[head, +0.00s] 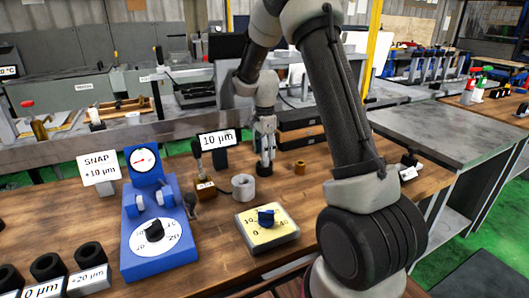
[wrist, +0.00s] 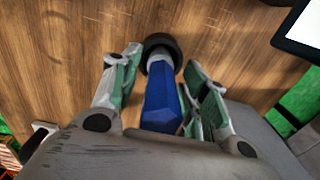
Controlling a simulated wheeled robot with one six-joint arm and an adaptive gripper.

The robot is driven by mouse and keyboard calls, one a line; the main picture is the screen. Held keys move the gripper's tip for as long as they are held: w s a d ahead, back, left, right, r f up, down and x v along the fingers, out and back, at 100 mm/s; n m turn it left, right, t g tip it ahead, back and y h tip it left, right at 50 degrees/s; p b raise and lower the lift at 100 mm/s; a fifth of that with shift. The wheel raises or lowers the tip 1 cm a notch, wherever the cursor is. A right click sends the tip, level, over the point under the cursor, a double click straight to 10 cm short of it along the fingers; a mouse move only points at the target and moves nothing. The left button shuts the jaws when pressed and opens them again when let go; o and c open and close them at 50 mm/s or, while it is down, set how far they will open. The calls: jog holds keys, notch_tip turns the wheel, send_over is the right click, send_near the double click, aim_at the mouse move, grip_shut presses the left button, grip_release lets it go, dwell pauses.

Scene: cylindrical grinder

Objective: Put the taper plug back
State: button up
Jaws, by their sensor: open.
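A taper plug with a blue handle (wrist: 160,100) lies between the two fingers of my gripper (wrist: 160,60) in the wrist view. Beyond the handle is a light grey part and a dark round collar or ring (wrist: 161,43). Whether the plug sits inside that ring cannot be told. The fingers stand apart on both sides of the handle, with a visible gap on the left. In the head view my gripper (head: 266,168) points down just above the wooden table, right of a grey metal ring (head: 243,187). The plug is not clearly visible there.
A blue SNAP gauge (head: 150,215) and a yellow dial box (head: 268,228) stand in front of the gripper. A 10 µm display (head: 219,138) is behind left. Black rings (head: 48,266) sit front left.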

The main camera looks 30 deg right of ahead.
notch_tip(320, 180, up, 11)
jog(key=s+r+n+t, duration=0.2)
jog(key=s+r+n, duration=0.5)
jog(key=s+r, duration=0.5)
jog(key=s+a+f+n+t, duration=0.1)
jog(key=s+f+n+t, duration=0.1)
jog(key=s+n, duration=0.9)
jog(key=s+f, duration=0.1)
jog(key=s, duration=0.9)
jog(key=shift+s, duration=0.2)
jog(key=shift+a, duration=0.1)
